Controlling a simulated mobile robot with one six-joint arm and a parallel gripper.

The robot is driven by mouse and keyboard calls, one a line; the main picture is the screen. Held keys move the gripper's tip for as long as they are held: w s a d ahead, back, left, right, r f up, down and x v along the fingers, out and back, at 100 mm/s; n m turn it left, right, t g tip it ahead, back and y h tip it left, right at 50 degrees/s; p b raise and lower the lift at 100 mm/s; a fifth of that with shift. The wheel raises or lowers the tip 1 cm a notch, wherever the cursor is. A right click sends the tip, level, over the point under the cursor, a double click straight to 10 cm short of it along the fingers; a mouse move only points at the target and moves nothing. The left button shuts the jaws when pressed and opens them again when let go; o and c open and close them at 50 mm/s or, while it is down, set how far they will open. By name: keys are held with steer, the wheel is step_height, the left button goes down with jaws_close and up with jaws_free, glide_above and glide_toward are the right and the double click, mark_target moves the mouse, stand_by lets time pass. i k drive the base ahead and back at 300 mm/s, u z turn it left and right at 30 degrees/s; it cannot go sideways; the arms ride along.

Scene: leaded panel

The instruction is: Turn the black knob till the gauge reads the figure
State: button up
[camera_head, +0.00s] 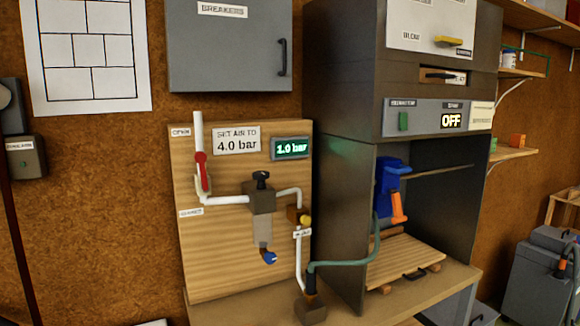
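The black knob (262,177) sits on top of the brown regulator body (261,198) on a wooden board (188,262). The gauge (291,148) is a small display at the board's upper right with green digits reading 1.0 bar. The sign (236,141) left of it says SET AIR TO 4.0 bar. A red valve handle (202,170) stands upright on the white pipe near the OPEN label (180,132). My gripper does not show in this view.
A grey BREAKERS box (228,50) hangs above the board. A dark cabinet (340,215) stands close on the right, with a blue and orange tool (391,185) inside and an OFF display (451,121). A green hose (345,263) runs from the board into it.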

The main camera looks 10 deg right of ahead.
mark_target(260, 176)
steer(key=z, duration=0.5)
steer(key=k, duration=1.7)
steer(key=u, duration=0.45)
steer(key=i, duration=1)
steer(key=u, duration=0.05)
